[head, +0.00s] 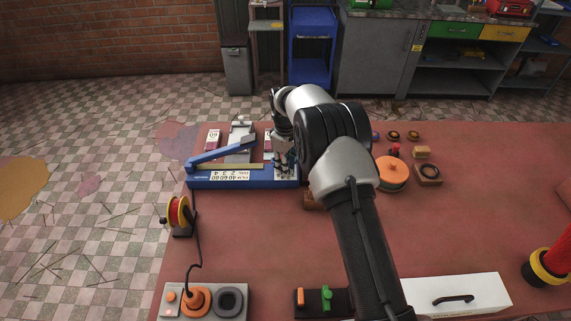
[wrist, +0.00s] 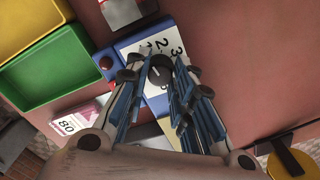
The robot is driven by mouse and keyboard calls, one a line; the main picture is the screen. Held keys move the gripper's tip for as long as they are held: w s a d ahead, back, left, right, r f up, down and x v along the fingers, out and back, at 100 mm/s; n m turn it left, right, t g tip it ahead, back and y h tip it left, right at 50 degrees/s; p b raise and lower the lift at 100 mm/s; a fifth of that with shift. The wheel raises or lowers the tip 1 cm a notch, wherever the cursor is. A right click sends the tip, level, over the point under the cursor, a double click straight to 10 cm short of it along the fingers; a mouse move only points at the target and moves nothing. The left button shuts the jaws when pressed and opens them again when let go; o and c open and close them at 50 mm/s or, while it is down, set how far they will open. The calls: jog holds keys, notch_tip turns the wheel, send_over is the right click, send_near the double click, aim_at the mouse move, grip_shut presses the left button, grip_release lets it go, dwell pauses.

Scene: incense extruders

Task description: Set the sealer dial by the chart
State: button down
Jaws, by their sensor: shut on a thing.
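The blue sealer (head: 243,183) lies at the table's far left, its long arm (head: 220,152) raised at an angle. Its white chart (head: 230,175) appears to read film 40, 60, 80 above dial 2, 3, 4. My gripper (head: 284,160) is shut on the dial, one finger on each side.
A pink-and-white packet marked 80 (wrist: 68,124) lies beside the sealer. A green bin (wrist: 45,70) and a yellow bin (wrist: 25,25) are nearby. A red and yellow spool (head: 178,212) stands at the left edge.

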jog(key=m+p, duration=0.1)
jog(key=m, duration=0.2)
jog(key=shift+m, duration=2.2)
jog(key=c, duration=1.4)
grip_release()
jog(key=shift+o, duration=0.2)
